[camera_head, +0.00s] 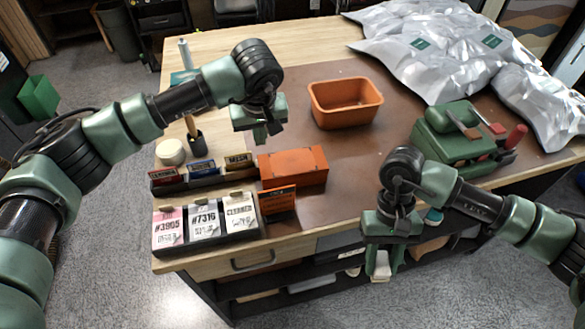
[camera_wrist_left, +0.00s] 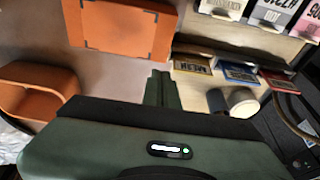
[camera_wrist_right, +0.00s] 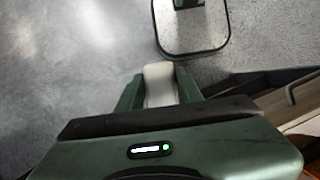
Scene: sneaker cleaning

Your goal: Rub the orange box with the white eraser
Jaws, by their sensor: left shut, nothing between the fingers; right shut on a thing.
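The orange box (camera_head: 293,165) lies on the brown mat, behind a small orange card. It also shows at the top of the left wrist view (camera_wrist_left: 125,32). My left gripper (camera_head: 262,137) is shut and empty, hanging above and a little behind the box. Its closed fingers show in the left wrist view (camera_wrist_left: 162,88). My right gripper (camera_head: 383,270) is shut on the white eraser (camera_wrist_right: 160,84), off the front edge of the table. The eraser sits between the two fingers, well to the right of the box and apart from it. The fingers partly cover it.
An open orange bin (camera_head: 345,118) stands behind the box. Label holders (camera_head: 205,225) and a tag rack (camera_head: 200,178) stand at the left. A green machine (camera_head: 455,140) and silver bags (camera_head: 440,45) fill the right and back. The mat between box and machine is clear.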

